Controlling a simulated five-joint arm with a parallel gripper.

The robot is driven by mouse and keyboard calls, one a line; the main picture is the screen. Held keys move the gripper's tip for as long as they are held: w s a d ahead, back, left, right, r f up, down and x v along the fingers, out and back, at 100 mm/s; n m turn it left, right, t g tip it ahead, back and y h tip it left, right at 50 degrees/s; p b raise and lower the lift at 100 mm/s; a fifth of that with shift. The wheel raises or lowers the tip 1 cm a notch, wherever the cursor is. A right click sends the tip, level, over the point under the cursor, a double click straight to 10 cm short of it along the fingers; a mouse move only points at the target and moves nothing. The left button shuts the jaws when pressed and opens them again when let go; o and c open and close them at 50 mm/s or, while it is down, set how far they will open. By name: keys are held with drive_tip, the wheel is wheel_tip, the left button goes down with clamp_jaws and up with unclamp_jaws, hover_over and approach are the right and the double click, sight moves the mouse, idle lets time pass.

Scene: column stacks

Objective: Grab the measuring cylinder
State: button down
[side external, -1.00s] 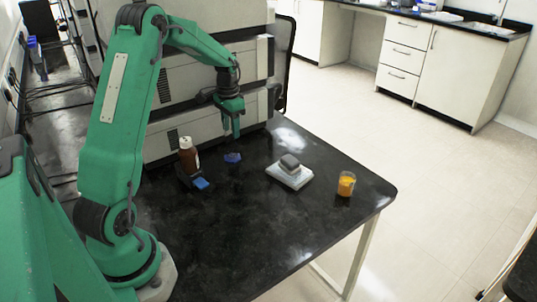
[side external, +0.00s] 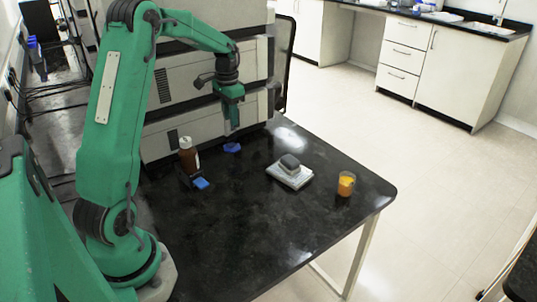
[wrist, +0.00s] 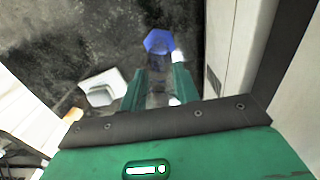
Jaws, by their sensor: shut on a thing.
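The measuring cylinder shows mainly as a blue hexagonal base (side external: 232,147), below my gripper (side external: 231,124) in the side view. Its clear tube is very hard to make out there. In the wrist view the blue base (wrist: 158,41) lies beyond the fingertips, and the faint clear tube runs back from it between the green fingers of my gripper (wrist: 158,88). My gripper points down and is shut on the tube. The base appears raised a little off the black table (side external: 250,225).
A brown bottle (side external: 188,160) with a blue item (side external: 200,183) beside it stands to the left. A white scale (side external: 290,176) bearing a grey object and a beaker of orange liquid (side external: 345,184) stand to the right. Large pale instruments (side external: 185,85) stand close behind my gripper.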

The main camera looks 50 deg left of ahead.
drive_tip(key=d+r, duration=0.6)
drive_tip(key=d, duration=0.5)
drive_tip(key=shift+w+d+r, duration=0.25)
drive_tip(key=shift+d+r, duration=0.1)
